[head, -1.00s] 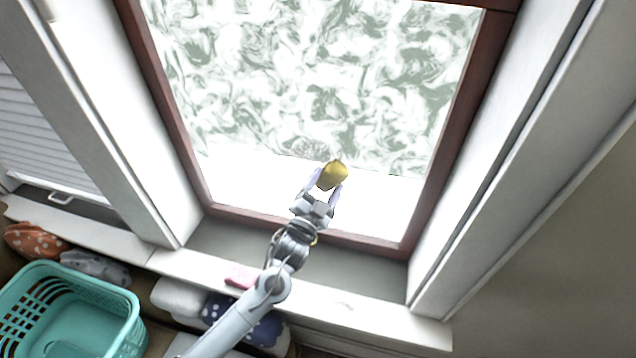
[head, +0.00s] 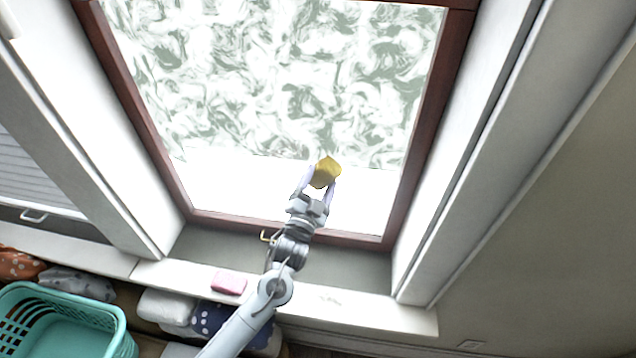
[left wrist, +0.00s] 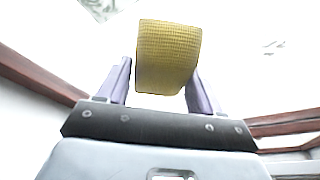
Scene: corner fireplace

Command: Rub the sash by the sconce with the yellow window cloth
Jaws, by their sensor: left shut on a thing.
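My left gripper (head: 319,184) is shut on the yellow window cloth (head: 325,171) and holds it up in front of the lower part of the window. In the left wrist view the cloth (left wrist: 167,58) sits folded between the two fingers. The window sash has a dark red-brown frame (head: 424,110) around a pane with green-white smears (head: 290,75) above a clear white strip. I cannot tell whether the cloth touches the pane. No sconce shows. My right gripper is not in view.
A pink block (head: 229,282) lies on the white sill (head: 365,310). A teal basket (head: 110,322) stands at the lower left, near patterned cushions (head: 75,284). White reveals flank the window.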

